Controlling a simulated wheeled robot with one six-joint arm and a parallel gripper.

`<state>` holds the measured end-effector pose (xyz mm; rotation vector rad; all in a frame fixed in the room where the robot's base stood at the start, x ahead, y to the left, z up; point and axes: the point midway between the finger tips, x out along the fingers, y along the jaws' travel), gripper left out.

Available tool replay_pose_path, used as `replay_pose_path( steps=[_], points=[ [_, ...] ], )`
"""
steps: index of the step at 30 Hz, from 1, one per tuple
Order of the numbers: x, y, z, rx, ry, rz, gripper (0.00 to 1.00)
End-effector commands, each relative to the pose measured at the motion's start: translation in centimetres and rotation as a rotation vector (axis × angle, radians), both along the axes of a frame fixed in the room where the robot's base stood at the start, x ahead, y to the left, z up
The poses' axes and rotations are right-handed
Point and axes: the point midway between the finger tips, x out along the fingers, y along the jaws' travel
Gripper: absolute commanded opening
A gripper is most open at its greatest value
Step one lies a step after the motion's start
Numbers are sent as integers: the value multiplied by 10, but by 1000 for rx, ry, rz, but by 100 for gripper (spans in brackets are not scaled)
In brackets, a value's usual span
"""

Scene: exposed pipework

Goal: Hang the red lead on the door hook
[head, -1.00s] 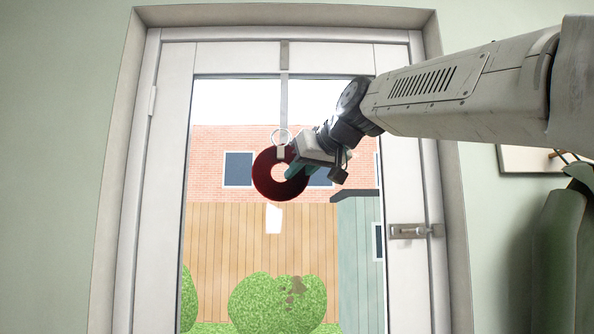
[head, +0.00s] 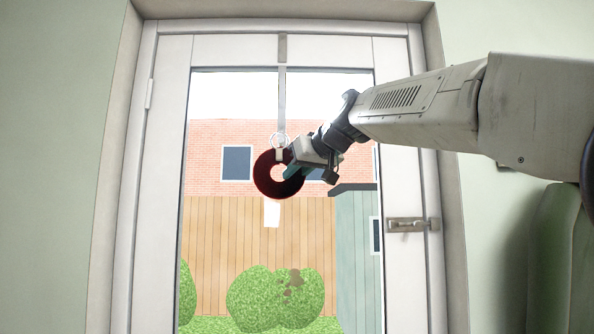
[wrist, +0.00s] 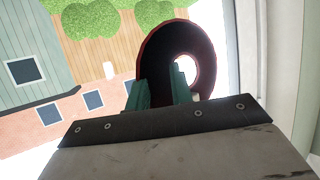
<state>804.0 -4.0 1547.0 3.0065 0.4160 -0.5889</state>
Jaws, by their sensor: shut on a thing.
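The coil also shows in the wrist view (wrist: 152,48), between the teal fingers (wrist: 160,88). The door hook (head: 282,92) is a narrow grey strap hanging from the door's top rail. Its lower end overlaps the pale ring in the head view. I cannot tell whether the ring is around the hook or in front of it.
The white door (head: 160,190) has a large glass pane showing a fence, bushes and a brick building outside. A metal latch (head: 408,225) sits on its right stile. A green garment (head: 550,240) hangs on the wall at the right. The space left of the coil is clear.

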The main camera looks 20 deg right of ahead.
Motion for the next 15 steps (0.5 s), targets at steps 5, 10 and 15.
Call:
replay_pose_path(
  steps=[5,10,15],
  points=[
    [11,-4,-1,-1,-1,-1,0],
    [18,-6,-4,-1,0,0,0],
    [22,-7,-8,0,0,1,0]
  ],
)
